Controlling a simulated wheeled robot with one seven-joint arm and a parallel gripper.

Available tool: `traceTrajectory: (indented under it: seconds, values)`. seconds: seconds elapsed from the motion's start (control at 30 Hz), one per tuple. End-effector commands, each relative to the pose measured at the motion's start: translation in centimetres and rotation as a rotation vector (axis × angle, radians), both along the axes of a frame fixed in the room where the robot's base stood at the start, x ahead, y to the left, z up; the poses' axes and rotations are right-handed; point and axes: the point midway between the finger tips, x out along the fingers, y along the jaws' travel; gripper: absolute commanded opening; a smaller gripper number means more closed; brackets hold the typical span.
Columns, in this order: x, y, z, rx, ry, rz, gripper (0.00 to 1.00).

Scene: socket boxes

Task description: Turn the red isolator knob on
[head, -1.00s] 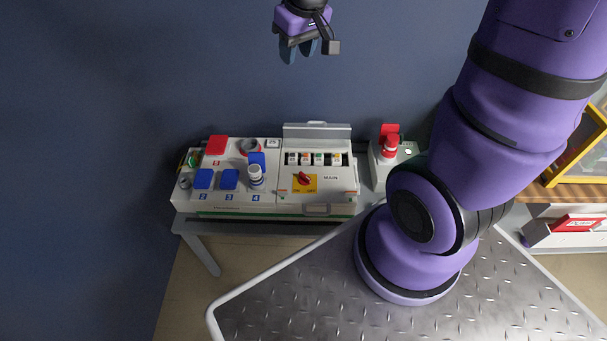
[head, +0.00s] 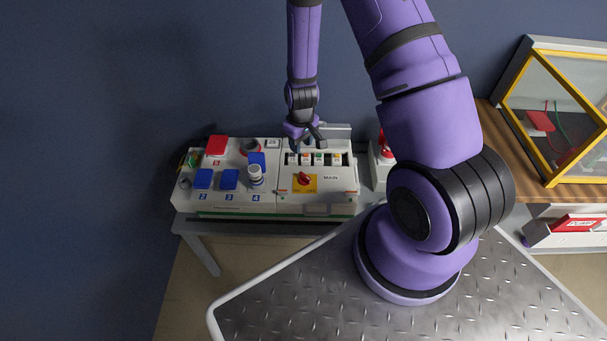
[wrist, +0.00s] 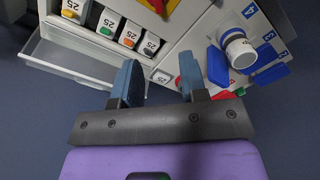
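The red isolator knob (head: 304,178) sits on a yellow plate (head: 312,188) on the right half of the socket box, in the head view. In the wrist view only part of the red knob (wrist: 157,6) and its yellow plate (wrist: 174,5) shows at the top edge. My gripper (head: 302,147) is above the back of the box, behind the knob, near the row of breakers. In the wrist view my gripper's two blue-grey fingers (wrist: 160,84) stand apart with nothing between them.
Blue socket covers (head: 229,179) and a white-and-blue plug (head: 256,175) are left of the knob. A red device (head: 384,150) stands right of the box. A yellow-framed case (head: 553,110) is far right.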

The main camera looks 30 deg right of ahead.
Motion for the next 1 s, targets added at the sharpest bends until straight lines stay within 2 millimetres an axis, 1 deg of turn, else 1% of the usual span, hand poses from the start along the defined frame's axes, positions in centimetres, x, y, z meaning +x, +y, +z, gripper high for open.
traceTrajectory:
  seconds: [0.03,0.1,0.2,0.37,0.47,0.8,1.0]
  values:
    - [-0.4,-0.1,-1.3,-0.001,0.011,0.003,0.39]
    - [-0.7,-0.2,-2.5,-0.003,0.018,0.007,0.39]
    - [-1.0,-0.3,-3.4,-0.006,0.023,0.01,0.39]
    - [-1.1,-0.3,-4.4,-0.006,0.026,0.01,0.39]
    - [-1.1,-0.3,-5.4,-0.005,0.027,0.01,0.39]
    - [-1.1,-0.3,-10.6,-0.004,0.027,0.01,0.39]
    - [-1.1,-0.3,-13.0,-0.005,0.026,0.01,0.39]
